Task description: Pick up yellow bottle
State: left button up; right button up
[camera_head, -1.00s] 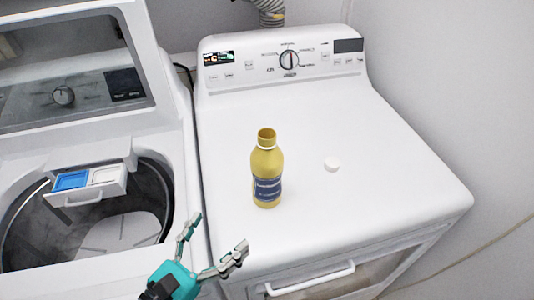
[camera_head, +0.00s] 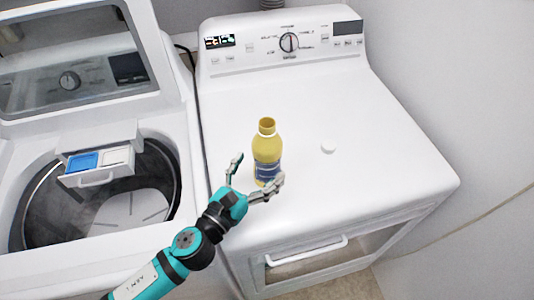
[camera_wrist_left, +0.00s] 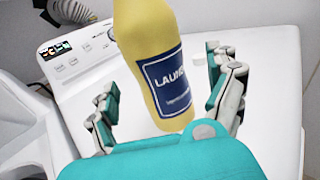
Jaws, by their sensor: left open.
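The yellow bottle (camera_head: 266,147) stands upright and uncapped on top of the white dryer, with a dark blue label. My left gripper (camera_head: 255,180) is open at the near side of the bottle, its fingers spread to the bottle's left and right. In the left wrist view the bottle (camera_wrist_left: 157,60) shows large between the two open fingers (camera_wrist_left: 165,92), with gaps visible on both sides. Its label and lower body face the camera; its top is cut off by the frame. My right gripper is not in view.
The white dryer (camera_head: 370,130) has a mostly clear top, with a small white cap (camera_head: 328,148) right of the bottle. A control panel (camera_head: 285,45) stands at its back. Left is an open washer (camera_head: 185,140) with a pulled-out detergent drawer (camera_head: 98,164).

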aim_at(259, 165)
pick_arm(q)
jog(key=x, duration=0.2)
jog(key=p+x, duration=0.1)
jog(key=x, duration=0.1)
jog(key=shift+w+a+r, duration=0.15)
jog(key=shift+r, duration=0.05)
jog(key=shift+w+d+f, duration=0.15)
jog(key=shift+w+d, duration=0.05)
jog(key=shift+w, duration=0.05)
jog(key=shift+c, duration=0.3)
jog(key=shift+s, duration=0.1)
jog(key=shift+c, duration=1)
jog(key=c, duration=1.4)
jog(key=shift+r, duration=0.2)
